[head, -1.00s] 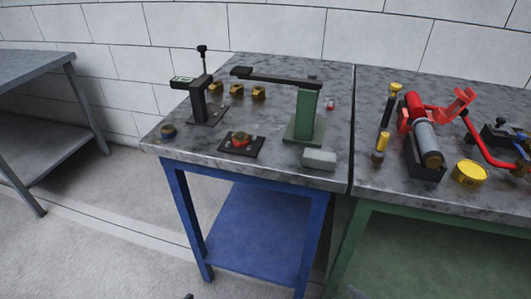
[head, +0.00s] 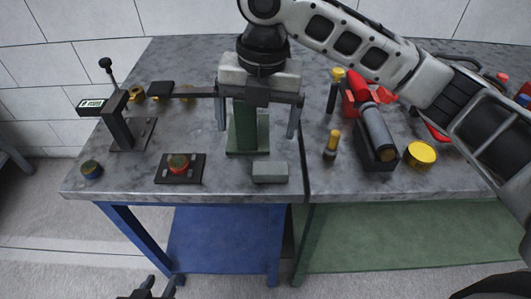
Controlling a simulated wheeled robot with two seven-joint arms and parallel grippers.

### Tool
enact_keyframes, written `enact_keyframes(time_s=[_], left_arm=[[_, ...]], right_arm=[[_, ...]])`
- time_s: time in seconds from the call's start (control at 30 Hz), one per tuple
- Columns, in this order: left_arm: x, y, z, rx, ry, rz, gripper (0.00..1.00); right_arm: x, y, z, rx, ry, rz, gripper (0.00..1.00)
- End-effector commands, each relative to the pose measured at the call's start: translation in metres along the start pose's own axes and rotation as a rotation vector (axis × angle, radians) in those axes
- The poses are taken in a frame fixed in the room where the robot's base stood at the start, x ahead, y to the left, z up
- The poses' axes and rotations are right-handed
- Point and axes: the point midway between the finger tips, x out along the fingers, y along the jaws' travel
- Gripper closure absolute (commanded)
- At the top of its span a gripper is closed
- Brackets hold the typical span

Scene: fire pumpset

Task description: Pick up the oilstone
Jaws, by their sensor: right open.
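The oilstone appears to be the light grey block (head: 270,172) lying flat near the front edge of the left bench, just left of the seam between benches. My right gripper (head: 258,132) reaches in from the upper right, fingers pointing down, open and empty. In the picture it is above and behind the block, in front of the green stand (head: 247,136), with a finger on each side of the stand. I cannot tell its exact height. Part of my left gripper (head: 158,287) shows at the bottom edge, away from the bench; its jaws are unclear.
Left of the block is a dark plate with a red button (head: 179,163). A black gauge stand (head: 122,126) and a small round cap (head: 91,169) are further left.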

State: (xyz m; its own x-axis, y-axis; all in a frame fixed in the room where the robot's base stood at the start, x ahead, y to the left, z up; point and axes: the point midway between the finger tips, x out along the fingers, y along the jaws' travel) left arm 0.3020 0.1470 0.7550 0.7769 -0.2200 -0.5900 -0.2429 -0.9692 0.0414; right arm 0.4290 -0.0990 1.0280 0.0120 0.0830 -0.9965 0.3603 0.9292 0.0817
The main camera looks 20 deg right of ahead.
Motion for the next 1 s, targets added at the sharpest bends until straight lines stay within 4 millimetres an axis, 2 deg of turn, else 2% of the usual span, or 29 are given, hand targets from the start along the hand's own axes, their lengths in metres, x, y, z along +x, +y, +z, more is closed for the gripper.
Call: enact_keyframes(time_s=[0.03, 0.1, 0.2, 0.6, 1.0], left_arm=[[0.000, -0.001, -0.002, 0.003, 0.000, -0.002, 0.64], [0.000, -0.002, -0.002, 0.007, -0.001, -0.003, 0.64], [0.001, -0.002, 0.001, 0.008, -0.005, -0.004, 0.64], [-0.001, -0.001, 0.007, 0.005, -0.019, -0.002, 0.64], [-0.004, 0.000, 0.003, 0.004, -0.014, 0.000, 0.64]], right_arm=[[-0.013, -0.006, 0.003, -0.035, -0.012, -0.035, 0.06], [-0.021, -0.012, 0.005, -0.070, -0.014, -0.068, 0.06], [-0.018, -0.017, 0.006, -0.090, -0.011, -0.088, 0.06], [0.061, -0.024, 0.006, -0.089, -0.010, -0.086, 0.06], [0.099, -0.032, 0.007, -0.088, -0.011, -0.087, 0.06]])
